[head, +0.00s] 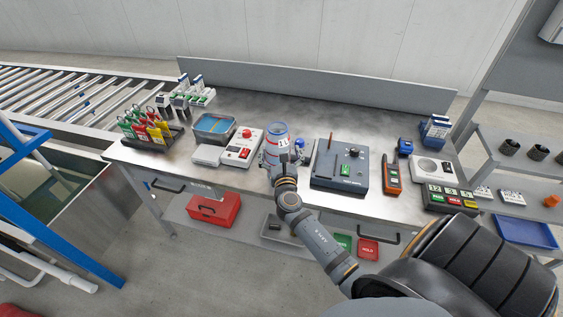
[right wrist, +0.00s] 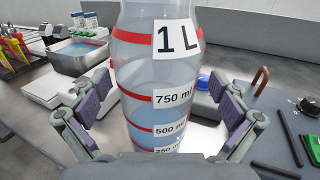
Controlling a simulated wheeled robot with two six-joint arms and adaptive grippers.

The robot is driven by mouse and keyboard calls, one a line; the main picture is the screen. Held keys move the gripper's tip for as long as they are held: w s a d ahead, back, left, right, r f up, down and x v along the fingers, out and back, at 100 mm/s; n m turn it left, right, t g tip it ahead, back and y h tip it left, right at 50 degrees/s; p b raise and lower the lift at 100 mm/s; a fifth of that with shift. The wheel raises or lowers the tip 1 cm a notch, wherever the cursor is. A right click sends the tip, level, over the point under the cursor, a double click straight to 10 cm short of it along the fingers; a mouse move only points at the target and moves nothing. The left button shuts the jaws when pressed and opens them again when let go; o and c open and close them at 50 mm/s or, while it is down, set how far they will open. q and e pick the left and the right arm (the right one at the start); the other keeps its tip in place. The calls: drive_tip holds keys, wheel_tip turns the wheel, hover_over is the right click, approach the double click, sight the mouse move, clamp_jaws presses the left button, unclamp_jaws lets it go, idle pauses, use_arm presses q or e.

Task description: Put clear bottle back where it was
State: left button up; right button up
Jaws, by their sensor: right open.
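The clear bottle (head: 276,134), with red bands and a "1 L" label, stands upright on the bench between a white box with a red button and a grey test station. It also fills the middle of the right wrist view (right wrist: 165,50), where volume marks show. My right gripper (head: 284,166) is at the bottle's near side. In the right wrist view its fingers (right wrist: 159,85) are open, one on each side of the bottle, with visible gaps. The bottle's base is hidden by my gripper. My left gripper is not in view.
The white box (head: 242,147) is close left of the bottle; the grey station (head: 340,167) is close right. A blue-capped item (head: 299,143) is just behind. An orange meter (head: 391,173) lies right.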

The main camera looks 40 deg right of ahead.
drive_tip(key=b+v, duration=0.1)
drive_tip(key=v, duration=0.9)
drive_tip(key=shift+b, duration=0.35)
drive_tip(key=shift+s, duration=0.2)
